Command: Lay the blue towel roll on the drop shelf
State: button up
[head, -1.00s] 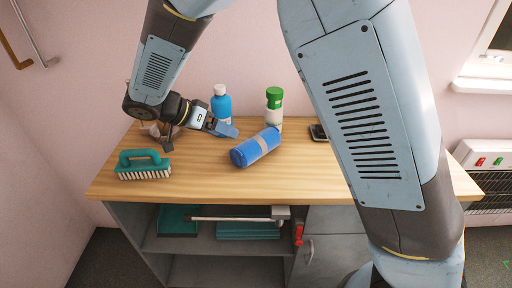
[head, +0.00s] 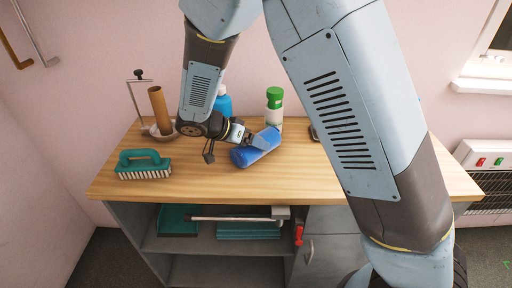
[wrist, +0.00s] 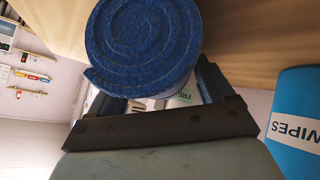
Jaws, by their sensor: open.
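In the wrist view the roll's spiral end (wrist: 143,42) fills the top middle, in front of my open gripper (wrist: 165,88). One finger shows to the right of the roll; the other is mostly hidden by it. I cannot tell whether the fingers touch the roll.
A blue wipes bottle (wrist: 298,120) stands close beside my gripper, partly hidden in the head view (head: 223,103). A green-capped bottle (head: 274,105) stands behind the roll. A teal brush (head: 143,165) and a brown tube (head: 159,108) are left. The shelf below (head: 189,243) holds teal items.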

jog(key=shift+w+d+f, duration=0.1)
jog(key=shift+d+f, duration=0.1)
jog(key=shift+d, duration=0.05)
jog(key=shift+r, duration=0.1)
jog(key=c, duration=0.9)
